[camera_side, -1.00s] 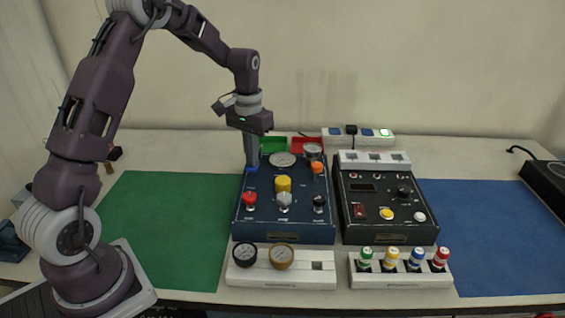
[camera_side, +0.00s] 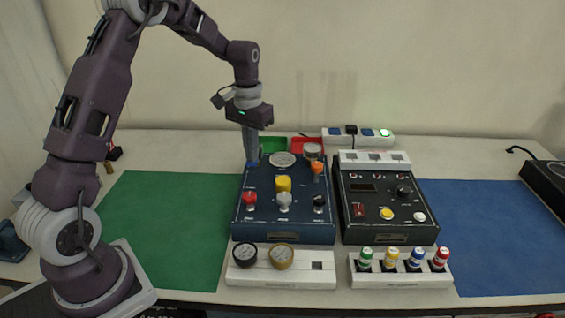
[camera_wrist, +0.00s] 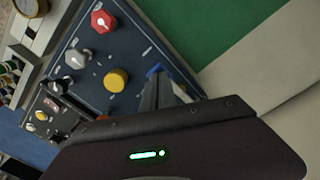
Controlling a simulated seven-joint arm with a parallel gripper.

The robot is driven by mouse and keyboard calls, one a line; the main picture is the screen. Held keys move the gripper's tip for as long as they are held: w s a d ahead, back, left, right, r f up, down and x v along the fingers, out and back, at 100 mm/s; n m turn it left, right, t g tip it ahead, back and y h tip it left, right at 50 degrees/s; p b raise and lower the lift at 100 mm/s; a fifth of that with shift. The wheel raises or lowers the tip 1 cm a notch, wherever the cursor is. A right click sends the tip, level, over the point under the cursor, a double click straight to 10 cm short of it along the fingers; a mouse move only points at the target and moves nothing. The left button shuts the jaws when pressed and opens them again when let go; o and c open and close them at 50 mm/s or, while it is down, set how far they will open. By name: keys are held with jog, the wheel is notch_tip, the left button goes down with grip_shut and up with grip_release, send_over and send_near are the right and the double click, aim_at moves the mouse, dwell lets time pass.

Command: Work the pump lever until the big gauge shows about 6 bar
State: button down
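The dark blue pump panel (camera_side: 265,222) stands mid-table. The big gauge (camera_side: 283,159) is a pale round dial at its back; its reading is too small to tell. My gripper (camera_side: 252,160) points down at the panel's back left corner. Its fingers are close together around a small blue piece, apparently the pump lever's handle (camera_side: 252,165), which also shows at the fingertips in the wrist view (camera_wrist: 155,70). The fingers hide most of the lever. They lean slightly in the side view.
Red (camera_side: 250,198), grey (camera_side: 284,200), black (camera_side: 319,201) and yellow (camera_side: 283,184) knobs stand on the panel, with an orange one (camera_side: 317,167) at right. A smaller gauge (camera_side: 312,151) is behind. A black control box (camera_side: 385,230) stands right. The green mat (camera_side: 165,230) is clear.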

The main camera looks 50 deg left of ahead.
jog(key=shift+f, duration=1.5)
jog(key=shift+r, duration=1.95)
dwell(1.7)
dwell(0.4)
dwell(1.5)
dwell(0.4)
